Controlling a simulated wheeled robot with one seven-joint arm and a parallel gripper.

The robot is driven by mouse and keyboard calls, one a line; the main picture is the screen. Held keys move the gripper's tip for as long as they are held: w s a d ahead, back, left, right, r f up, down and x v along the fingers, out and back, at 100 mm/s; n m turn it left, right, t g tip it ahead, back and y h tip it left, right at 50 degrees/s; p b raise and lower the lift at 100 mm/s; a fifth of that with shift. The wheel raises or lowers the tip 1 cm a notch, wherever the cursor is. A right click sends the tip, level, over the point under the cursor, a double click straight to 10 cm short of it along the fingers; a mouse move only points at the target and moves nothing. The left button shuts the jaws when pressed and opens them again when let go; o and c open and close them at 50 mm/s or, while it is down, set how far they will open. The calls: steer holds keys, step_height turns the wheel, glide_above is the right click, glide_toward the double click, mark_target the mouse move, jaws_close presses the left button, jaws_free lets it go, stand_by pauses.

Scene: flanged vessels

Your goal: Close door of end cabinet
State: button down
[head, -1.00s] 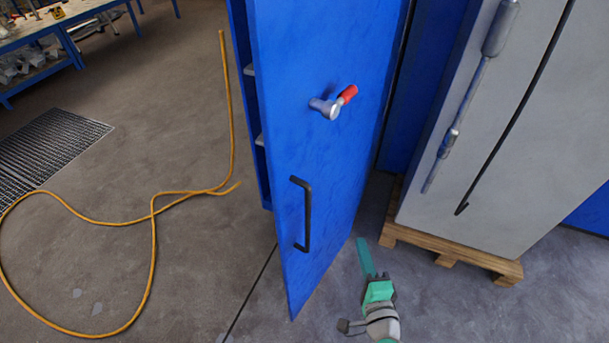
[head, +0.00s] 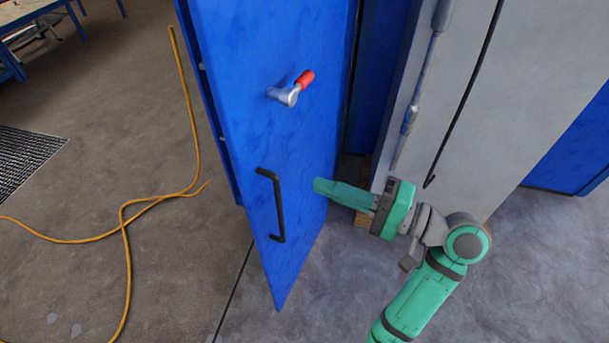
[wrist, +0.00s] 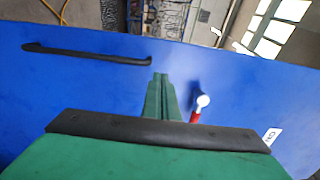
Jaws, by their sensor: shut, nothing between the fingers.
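The blue door (head: 268,140) of the end cabinet stands open, swung out from the cabinet, with shelf edges just showing behind its left edge. It carries a black bar handle (head: 274,205) and a silver latch with a red grip (head: 292,88). My gripper (head: 318,187) is shut and empty, just right of the door's lower part and of the handle. In the wrist view the shut green fingers (wrist: 160,85) point at the blue door face (wrist: 100,85), between the black handle (wrist: 85,53) and the red-gripped latch (wrist: 198,108). I cannot tell whether they touch the door.
A grey cabinet (head: 450,90) stands close on the right, on a wooden pallet (head: 366,217) mostly hidden by my gripper. A yellow hose (head: 125,225) lies on the floor to the left, near a floor grate (head: 25,160).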

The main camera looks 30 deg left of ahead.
mark_target(255, 162)
steer(key=a, duration=1.3)
steer(key=shift+s, duration=0.3)
